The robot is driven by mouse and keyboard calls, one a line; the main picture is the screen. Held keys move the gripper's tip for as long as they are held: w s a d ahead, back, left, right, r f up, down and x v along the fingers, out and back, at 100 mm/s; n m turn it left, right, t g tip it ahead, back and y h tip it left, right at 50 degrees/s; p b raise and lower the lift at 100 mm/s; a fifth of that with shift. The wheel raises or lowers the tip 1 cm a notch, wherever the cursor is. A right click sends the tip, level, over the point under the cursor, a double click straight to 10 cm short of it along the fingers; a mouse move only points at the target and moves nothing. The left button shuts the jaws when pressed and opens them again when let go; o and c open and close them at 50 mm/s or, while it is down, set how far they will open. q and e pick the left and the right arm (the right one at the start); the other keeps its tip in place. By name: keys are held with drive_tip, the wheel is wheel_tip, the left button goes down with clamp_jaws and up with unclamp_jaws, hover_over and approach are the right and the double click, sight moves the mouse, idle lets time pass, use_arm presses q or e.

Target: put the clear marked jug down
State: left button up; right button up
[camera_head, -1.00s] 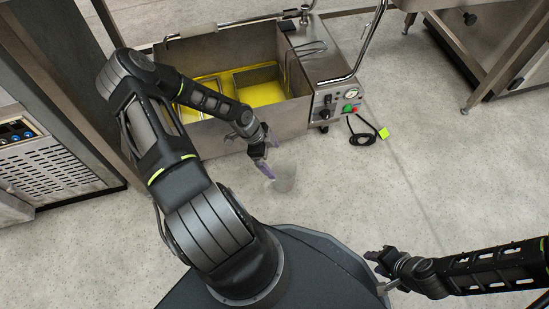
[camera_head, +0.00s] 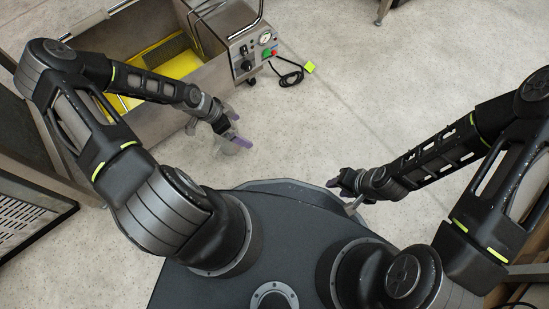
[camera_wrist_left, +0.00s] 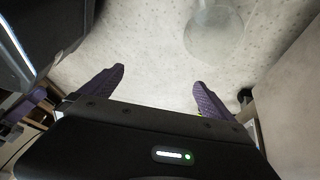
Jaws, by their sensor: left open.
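A clear jug (camera_wrist_left: 214,38) stands on the pale floor in the left wrist view, beyond my left fingers and cut off by the top edge. Its markings cannot be made out. In the head view the jug (camera_head: 231,150) is a faint patch just below my left fingertips and partly hidden by them. My left gripper (camera_head: 235,127) is open with purple fingers; in the left wrist view nothing is between the fingers (camera_wrist_left: 155,84). My right gripper (camera_head: 335,184) hangs by the front of my base, away from the jug; its jaw gap cannot be made out.
A steel fryer-like basin (camera_head: 212,84) with a yellow interior stands behind my left arm. Its control box (camera_head: 252,52) has a black cable (camera_head: 291,77) on the floor. A grilled steel unit (camera_head: 30,215) is at the left. Floor to the right is clear.

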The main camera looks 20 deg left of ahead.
use_arm(q)
drive_tip(key=s+d+r+n+h, duration=0.1)
drive_tip(key=d+n, duration=0.1)
drive_tip(key=d, duration=0.4)
drive_tip(key=s+d+r+n, duration=0.1)
drive_tip(key=s+d+n, duration=0.1)
drive_tip(key=d, duration=0.4)
drive_tip(key=s+d+n+g+y, duration=0.1)
drive_tip(key=s+d+n+y, duration=0.1)
drive_tip(key=s+d+n, duration=0.2)
drive_tip(key=s+n, duration=0.3)
drive_tip(key=shift+s+d+r+n, duration=0.25)
drive_tip(key=shift+s+r+n, duration=0.05)
drive_tip(key=shift+n, duration=0.1)
drive_tip(key=shift+c, duration=0.2)
